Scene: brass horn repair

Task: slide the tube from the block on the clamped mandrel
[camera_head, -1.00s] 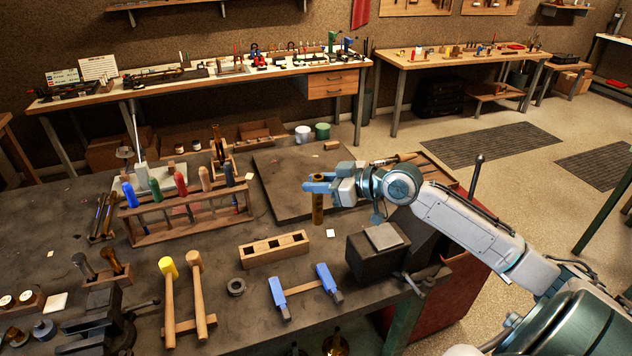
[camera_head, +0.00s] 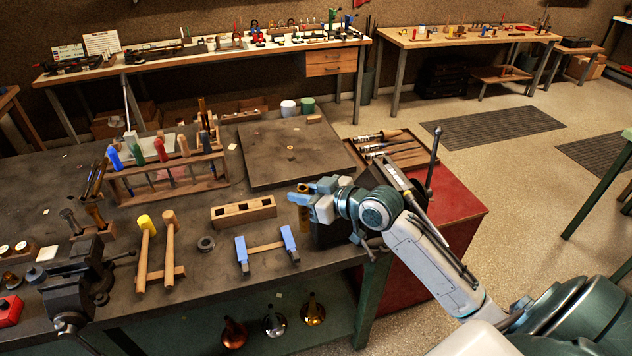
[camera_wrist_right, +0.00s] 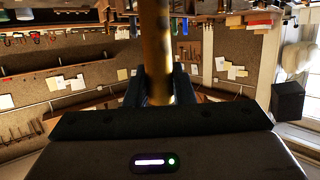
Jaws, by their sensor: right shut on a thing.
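The brass tube (camera_head: 304,217) stands roughly upright in my right gripper (camera_head: 304,189), which is shut on its upper part, above the bench. In the right wrist view the tube (camera_wrist_right: 155,50) rises between the two dark fingers. The wooden block (camera_head: 243,211) with square openings lies on the bench, left of the tube and apart from it. A dark vise (camera_head: 330,236) is largely hidden behind my right gripper and arm. Another dark vise (camera_head: 72,292) is at the bench's left front. I cannot clearly make out a mandrel in either. My left gripper is not in view.
A rack of coloured-handled tools (camera_head: 165,172) stands behind left. The dark board (camera_head: 292,160) behind the gripper is mostly bare. A red cabinet (camera_head: 455,225) stands at right.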

